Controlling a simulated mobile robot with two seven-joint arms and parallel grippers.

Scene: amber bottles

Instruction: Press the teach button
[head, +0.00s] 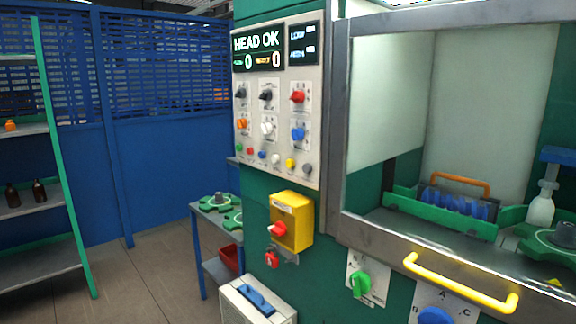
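A grey control panel (278,110) is mounted on the green machine left of its window. A display (257,50) at its top reads "HEAD OK". Below are black knobs (266,96), a red knob (297,97), an orange knob (242,124), a white knob (267,129) and a blue knob (298,134). A bottom row holds small coloured buttons, including a blue one (262,155), a white one (276,159) and a yellow one (291,164). Their labels are too small to read, so I cannot tell which is the teach button. Neither of my grippers shows.
A yellow box with a red knob (278,229) juts out below the panel. A yellow handle (460,284) sticks out below the window. A blue side table (203,222) stands left of the machine. Shelves with amber bottles (40,193) stand far left. Floor between is clear.

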